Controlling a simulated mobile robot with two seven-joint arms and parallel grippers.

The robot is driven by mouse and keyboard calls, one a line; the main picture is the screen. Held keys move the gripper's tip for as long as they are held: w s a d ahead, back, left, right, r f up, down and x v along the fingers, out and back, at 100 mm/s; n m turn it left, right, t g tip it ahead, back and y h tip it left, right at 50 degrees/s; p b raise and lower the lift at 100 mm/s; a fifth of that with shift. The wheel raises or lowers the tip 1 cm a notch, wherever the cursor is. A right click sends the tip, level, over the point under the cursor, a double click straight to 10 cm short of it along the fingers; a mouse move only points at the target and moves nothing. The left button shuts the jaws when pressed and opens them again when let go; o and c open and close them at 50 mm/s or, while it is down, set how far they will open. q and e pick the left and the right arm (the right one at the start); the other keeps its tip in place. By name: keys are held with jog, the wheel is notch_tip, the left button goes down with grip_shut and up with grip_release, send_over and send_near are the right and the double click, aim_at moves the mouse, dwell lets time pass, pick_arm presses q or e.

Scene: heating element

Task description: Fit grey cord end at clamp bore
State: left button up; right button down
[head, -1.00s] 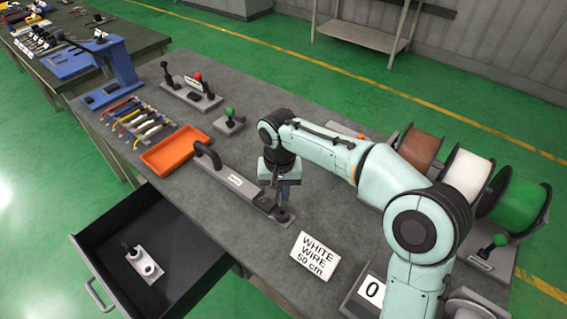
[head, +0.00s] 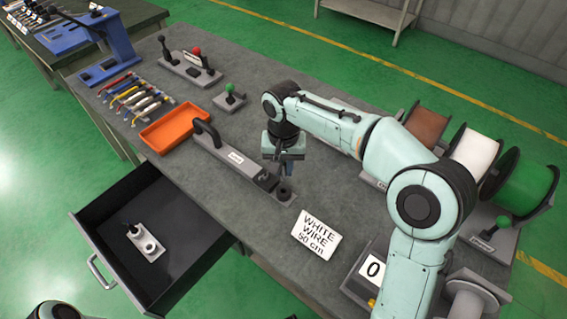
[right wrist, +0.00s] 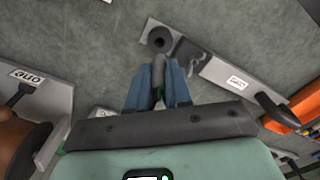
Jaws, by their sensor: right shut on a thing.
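My right gripper (head: 287,170) hangs fingers-down just behind the end of a long grey clamp (head: 230,162) on the bench. In the right wrist view, its blue fingers (right wrist: 158,88) are shut on the grey cord end (right wrist: 159,66), a short grey piece showing between the tips. The clamp's round black bore piece (right wrist: 160,39) lies just beyond the cord end; it also shows in the head view (head: 284,193). I cannot tell whether the cord end touches it. The rest of the cord is hidden. My left gripper is not in view; only part of that arm shows.
An orange tray (head: 176,127) and several tools lie left of the clamp. An open drawer (head: 190,262) juts out in front, holding a small white fixture (head: 143,243). Wire spools (head: 473,157) are at the right.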

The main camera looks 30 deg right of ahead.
aim_at(283, 176)
jog(key=shift+f+b, duration=1.15)
jog(key=shift+f, duration=1)
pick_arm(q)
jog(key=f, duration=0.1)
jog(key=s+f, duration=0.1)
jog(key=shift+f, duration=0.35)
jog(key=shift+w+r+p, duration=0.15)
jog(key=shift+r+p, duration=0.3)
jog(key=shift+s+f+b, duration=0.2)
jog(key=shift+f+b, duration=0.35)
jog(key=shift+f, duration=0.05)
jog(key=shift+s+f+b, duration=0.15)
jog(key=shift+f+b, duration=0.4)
pick_arm(e)
jog(key=shift+f, duration=1.8)
jog(key=c, duration=1)
grip_release()
jog(key=shift+o, duration=0.2)
jog(key=shift+r, duration=0.1)
notch_tip(283, 176, up, 13)
jog(key=p, duration=0.2)
jog(key=shift+r+p, duration=0.1)
jog(key=shift+p, duration=0.3)
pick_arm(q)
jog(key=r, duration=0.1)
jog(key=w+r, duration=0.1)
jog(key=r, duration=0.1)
